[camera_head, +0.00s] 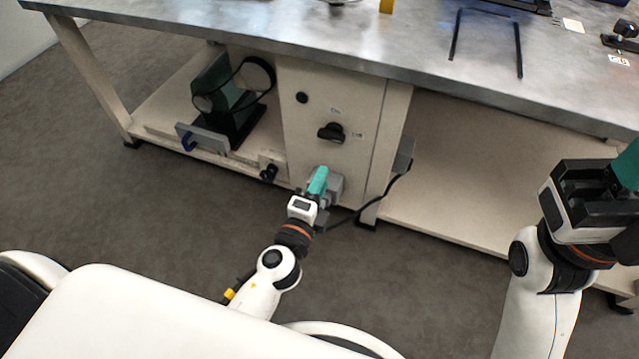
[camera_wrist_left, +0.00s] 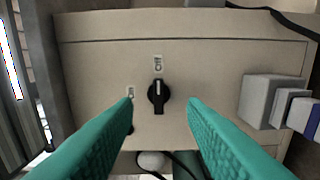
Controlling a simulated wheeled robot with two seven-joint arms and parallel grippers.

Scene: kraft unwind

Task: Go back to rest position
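My left gripper (camera_head: 318,182) reaches toward the lower front of the beige cabinet panel (camera_head: 355,105) under the bench. In the left wrist view its two teal fingers (camera_wrist_left: 160,103) are spread apart with nothing between them. A black rotary knob (camera_wrist_left: 158,96) on the panel shows beyond the gap, its white mark upright; the knob also shows in the head view (camera_head: 331,132). My right gripper (camera_head: 625,168) is at the right edge of the head view, partly cut off, with a teal finger showing. Whether it is open is not clear.
A metal-topped bench (camera_head: 300,35) spans the top, with lower shelves on both sides. A dark green and black device (camera_head: 232,95) stands on the left shelf. A grey box (camera_wrist_left: 272,100) sticks out from the panel on the right. A black cable runs near my left gripper. Grey floor is clear at left.

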